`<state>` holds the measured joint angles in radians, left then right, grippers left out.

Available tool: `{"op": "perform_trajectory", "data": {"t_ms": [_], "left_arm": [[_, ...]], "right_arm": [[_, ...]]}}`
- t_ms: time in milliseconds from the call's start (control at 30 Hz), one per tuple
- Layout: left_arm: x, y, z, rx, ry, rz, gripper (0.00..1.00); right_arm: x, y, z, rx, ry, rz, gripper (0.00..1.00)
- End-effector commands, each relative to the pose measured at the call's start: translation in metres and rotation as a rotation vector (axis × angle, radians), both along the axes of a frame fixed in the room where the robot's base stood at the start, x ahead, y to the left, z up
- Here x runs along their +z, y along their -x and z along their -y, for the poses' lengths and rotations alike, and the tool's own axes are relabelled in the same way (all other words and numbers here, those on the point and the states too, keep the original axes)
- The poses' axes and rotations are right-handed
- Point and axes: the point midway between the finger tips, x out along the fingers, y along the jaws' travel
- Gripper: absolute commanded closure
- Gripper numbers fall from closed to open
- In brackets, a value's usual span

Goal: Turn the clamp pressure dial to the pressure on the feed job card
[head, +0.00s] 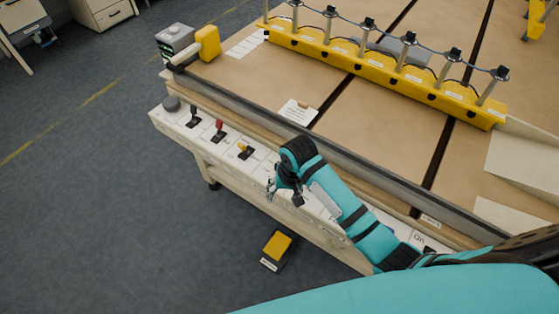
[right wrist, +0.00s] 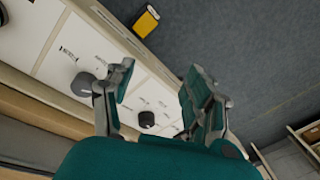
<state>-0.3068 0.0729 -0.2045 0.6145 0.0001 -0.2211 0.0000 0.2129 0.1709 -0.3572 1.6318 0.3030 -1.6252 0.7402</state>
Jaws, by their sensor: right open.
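My right gripper (head: 284,194) is open and empty over the cream control panel (head: 262,170) on the table's front side. In the right wrist view the gripper (right wrist: 160,72) has its fingers spread. That view shows two dark round dials on the panel: one (right wrist: 84,85) beside the left finger, the other (right wrist: 147,118) between the fingers, low in the picture. I cannot see contact with either. Their labels are too small to read, so I cannot tell which is clamp pressure. A white printed card (head: 298,111) lies on the table; its text is unreadable. My left gripper is out of view.
A yellow clamp bar (head: 385,72) with several posts crosses the table. A yellow pedal (head: 277,245) sits on the floor.

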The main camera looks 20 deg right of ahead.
Motion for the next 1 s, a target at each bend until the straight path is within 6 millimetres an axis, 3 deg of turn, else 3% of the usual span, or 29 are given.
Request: {"op": "perform_trajectory", "data": {"t_ms": [33, 200, 400, 500, 667, 1000], "left_arm": [[0.004, -0.001, -0.001, 0.000, -0.001, 0.001, 0.47], [0.009, -0.005, -0.005, 0.003, -0.005, 0.007, 0.47], [0.009, -0.010, -0.007, 0.004, -0.007, 0.016, 0.47], [0.009, -0.011, -0.007, 0.004, -0.007, 0.017, 0.47], [0.012, -0.012, -0.007, 0.004, -0.007, 0.018, 0.47], [0.021, -0.011, -0.006, 0.003, -0.007, 0.017, 0.47]], "right_arm": [[0.020, -0.018, 0.000, -0.036, 0.005, -0.004, 0.45], [0.079, -0.068, 0.005, -0.228, 0.034, -0.067, 0.45], [0.123, -0.114, 0.022, -0.461, 0.072, -0.126, 0.45], [0.133, -0.123, 0.027, -0.522, 0.082, -0.137, 0.45], [0.127, -0.126, 0.029, -0.550, 0.084, -0.146, 0.45], [0.060, -0.126, 0.029, -0.548, 0.084, -0.146, 0.45]]}}
